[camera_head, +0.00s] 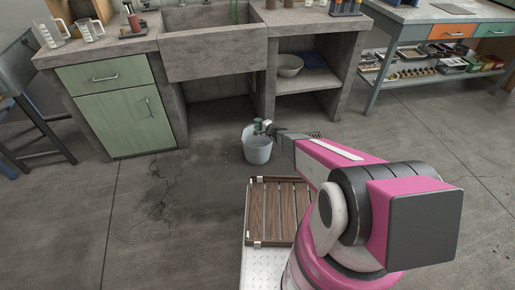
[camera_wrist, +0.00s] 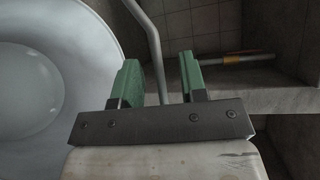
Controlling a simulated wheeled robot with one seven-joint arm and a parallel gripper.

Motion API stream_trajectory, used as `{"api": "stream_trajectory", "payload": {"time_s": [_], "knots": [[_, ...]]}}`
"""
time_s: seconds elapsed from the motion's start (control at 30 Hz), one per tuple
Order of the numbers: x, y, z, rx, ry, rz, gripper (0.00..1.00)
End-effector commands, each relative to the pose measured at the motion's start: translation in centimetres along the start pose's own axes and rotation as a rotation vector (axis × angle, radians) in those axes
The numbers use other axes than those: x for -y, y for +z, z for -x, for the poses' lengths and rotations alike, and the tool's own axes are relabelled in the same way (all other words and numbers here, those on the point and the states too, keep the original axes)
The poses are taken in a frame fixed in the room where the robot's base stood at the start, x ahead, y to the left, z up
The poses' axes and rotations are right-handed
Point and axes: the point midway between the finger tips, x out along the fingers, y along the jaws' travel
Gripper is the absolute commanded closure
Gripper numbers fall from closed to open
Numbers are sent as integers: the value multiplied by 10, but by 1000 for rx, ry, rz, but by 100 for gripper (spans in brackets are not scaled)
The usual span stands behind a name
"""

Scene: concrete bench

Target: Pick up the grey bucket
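The grey bucket (camera_head: 257,153) stands upright on the concrete floor in front of the sink bench. In the wrist view the pale inside of the bucket (camera_wrist: 75,40) fills the left side. My gripper (camera_head: 263,126) is at the bucket's rim in the head view. In the wrist view its two green fingers (camera_wrist: 161,82) are apart. A thin grey bent bar (camera_wrist: 152,40), which looks like the bucket's handle, runs down between them with space on both sides. Where the bar joins the bucket is hidden.
The concrete sink bench (camera_head: 222,68) stands behind the bucket, with a green cabinet (camera_head: 119,104) at its left and a bowl (camera_head: 289,64) on its shelf. A slatted wooden rack (camera_head: 271,210) is nearer to me. The floor left of the bucket is clear.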

Motion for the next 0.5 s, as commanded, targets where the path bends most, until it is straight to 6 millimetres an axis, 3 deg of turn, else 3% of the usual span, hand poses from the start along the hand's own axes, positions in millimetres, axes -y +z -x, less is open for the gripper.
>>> {"api": "stream_trajectory", "payload": {"time_s": [0.27, 0.3, 0.4, 0.5], "knots": [[0, 0, -7, 0, 0, 0, 61], [0, 0, -7, 0, 0, 0, 67], [0, 0, -7, 0, 0, -1, 100], [0, 0, -7, 0, 0, -1, 100]]}}
